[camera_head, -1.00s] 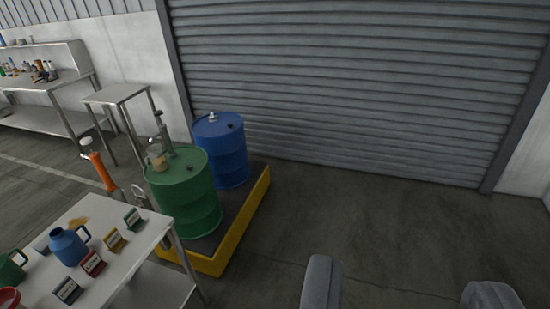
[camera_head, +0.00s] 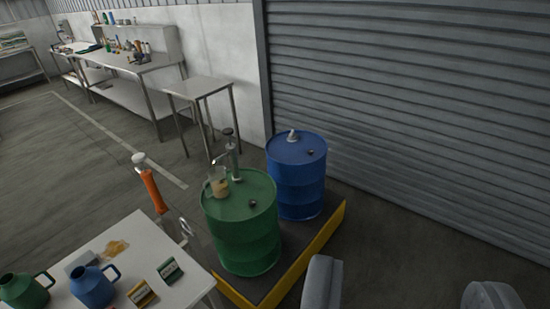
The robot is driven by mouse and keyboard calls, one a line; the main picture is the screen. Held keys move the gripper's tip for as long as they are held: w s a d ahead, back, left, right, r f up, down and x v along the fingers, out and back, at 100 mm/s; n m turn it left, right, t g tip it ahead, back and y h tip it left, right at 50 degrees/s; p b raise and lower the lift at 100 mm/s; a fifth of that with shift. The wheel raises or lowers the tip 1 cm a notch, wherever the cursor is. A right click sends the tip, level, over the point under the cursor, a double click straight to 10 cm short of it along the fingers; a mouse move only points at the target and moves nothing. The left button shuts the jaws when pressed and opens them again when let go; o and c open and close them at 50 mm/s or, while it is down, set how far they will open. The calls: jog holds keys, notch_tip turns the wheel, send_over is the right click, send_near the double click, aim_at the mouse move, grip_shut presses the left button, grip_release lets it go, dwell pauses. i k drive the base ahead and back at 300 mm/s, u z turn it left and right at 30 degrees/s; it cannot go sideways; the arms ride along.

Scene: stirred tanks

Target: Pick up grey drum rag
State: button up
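A small pale grey lump (camera_head: 293,135) sits on top of the blue drum (camera_head: 297,182), near the back of its lid. It may be the grey drum rag, but it is too small to be sure. A flat grey piece (camera_head: 80,263) also lies on the white table behind the blue jug; I cannot tell whether it is cloth. My gripper (camera_head: 407,289) is at the bottom right of the view, its two grey fingers wide apart with nothing between them. It is well apart from both grey things.
The green drum (camera_head: 240,238) with a hand pump and a beaker on top stands before the blue drum, both on a yellow-edged pallet (camera_head: 325,243). The white table (camera_head: 128,237) holds jugs and labels. An orange-handled tool (camera_head: 151,190) stands beside it. Floor at right is clear.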

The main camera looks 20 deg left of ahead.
aim_at(88, 259)
jog(key=u, duration=0.55)
jog(key=i, duration=1.15)
jog(key=u, duration=1.25)
jog(key=i, duration=0.95)
jog(key=u, duration=0.4)
